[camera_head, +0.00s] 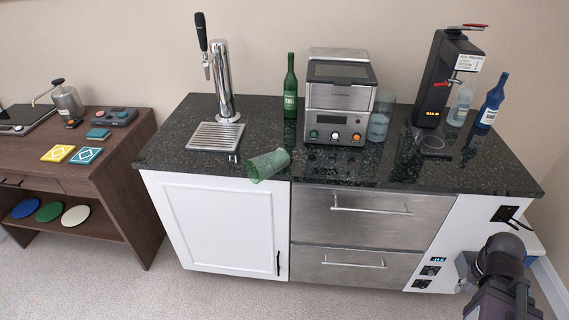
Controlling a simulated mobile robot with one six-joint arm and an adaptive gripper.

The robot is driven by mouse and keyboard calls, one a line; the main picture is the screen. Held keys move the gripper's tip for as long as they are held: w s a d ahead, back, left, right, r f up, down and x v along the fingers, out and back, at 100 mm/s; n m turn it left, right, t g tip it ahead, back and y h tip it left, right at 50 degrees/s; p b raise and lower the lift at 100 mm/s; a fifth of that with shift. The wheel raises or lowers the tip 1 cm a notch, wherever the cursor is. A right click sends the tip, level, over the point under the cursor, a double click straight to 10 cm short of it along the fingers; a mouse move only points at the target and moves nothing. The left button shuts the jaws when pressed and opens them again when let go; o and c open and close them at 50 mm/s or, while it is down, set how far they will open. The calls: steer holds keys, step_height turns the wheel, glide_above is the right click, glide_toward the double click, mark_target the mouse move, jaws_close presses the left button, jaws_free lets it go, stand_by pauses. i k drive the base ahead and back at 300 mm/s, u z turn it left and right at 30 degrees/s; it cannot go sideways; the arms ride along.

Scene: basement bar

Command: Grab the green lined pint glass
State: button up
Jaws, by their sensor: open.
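A green-tinted glass (268,165) lies on its side on the dark stone counter (330,172). One end of it, facing lower left, is at or slightly over the counter's front edge above the white cabinet door. Any lines on it are too small to make out. A dark part of my arm shows at the lower right, in front of the cabinet's right end and well apart from the glass. No gripper fingers can be made out.
A beer tap (222,80) with a drip tray (215,136) stands left of the glass. A green bottle (290,88), a steel machine (338,100), a clear glass (380,117), a coffee maker (446,80) and a blue bottle (492,103) stand behind and right. The counter's front left is clear.

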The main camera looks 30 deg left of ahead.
mark_target(258, 169)
steer(key=z, duration=0.15)
steer(key=k, duration=0.95)
steer(key=u, duration=0.6)
steer(key=i, duration=1)
